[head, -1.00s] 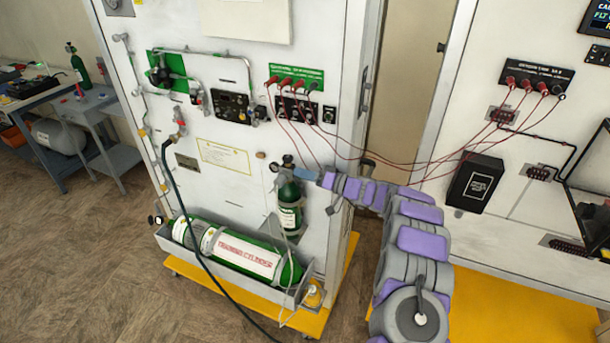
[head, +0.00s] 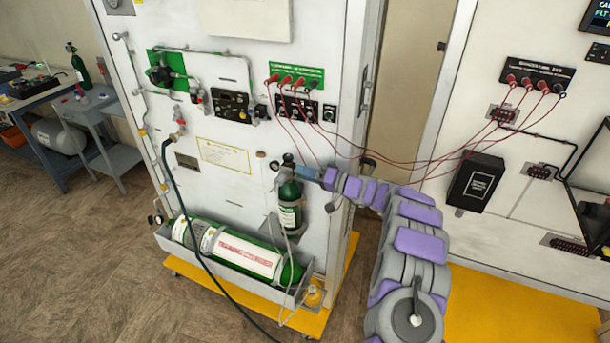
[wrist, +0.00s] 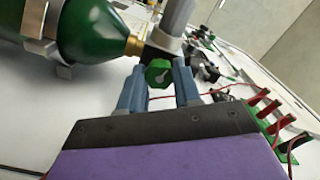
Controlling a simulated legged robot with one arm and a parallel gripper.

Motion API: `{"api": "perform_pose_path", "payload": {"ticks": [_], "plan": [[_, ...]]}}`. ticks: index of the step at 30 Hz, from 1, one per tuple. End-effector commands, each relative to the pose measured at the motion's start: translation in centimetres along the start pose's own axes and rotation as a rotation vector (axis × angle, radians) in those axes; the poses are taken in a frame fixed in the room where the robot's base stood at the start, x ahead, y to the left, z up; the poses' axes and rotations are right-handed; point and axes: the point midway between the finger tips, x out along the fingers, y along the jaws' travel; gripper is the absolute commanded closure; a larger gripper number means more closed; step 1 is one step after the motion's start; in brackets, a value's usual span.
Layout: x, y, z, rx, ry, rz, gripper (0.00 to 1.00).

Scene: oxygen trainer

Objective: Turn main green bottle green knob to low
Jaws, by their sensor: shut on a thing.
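A green bottle (head: 289,205) stands upright against the white panel. Its dark valve (head: 288,163) is at the top. In the wrist view the bottle (wrist: 80,32) lies across the upper left, with a brass neck leading to a black valve block (wrist: 160,50). A small green knob (wrist: 158,72) with a pale mark on its face sits on the block. My gripper (wrist: 160,78) has its two blue fingers on either side of the knob, shut on it. In the head view my gripper (head: 305,172) reaches the valve from the right. The knob cannot be made out there.
A large green cylinder (head: 235,250) lies in a tray below the upright bottle. Red cables (head: 390,163) hang from the panel sockets and cross above my arm to the right panel. A dark hose (head: 182,215) runs down the front. Floor (head: 90,250) at left is clear.

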Motion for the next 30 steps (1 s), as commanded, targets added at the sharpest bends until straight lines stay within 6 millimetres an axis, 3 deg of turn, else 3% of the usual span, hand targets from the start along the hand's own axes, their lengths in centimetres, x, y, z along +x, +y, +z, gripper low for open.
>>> {"api": "perform_pose_path", "payload": {"ticks": [30], "plan": [[-0.02, 0.59, 0.29, 0.95, 0.0, 0.007, 0.98]]}}
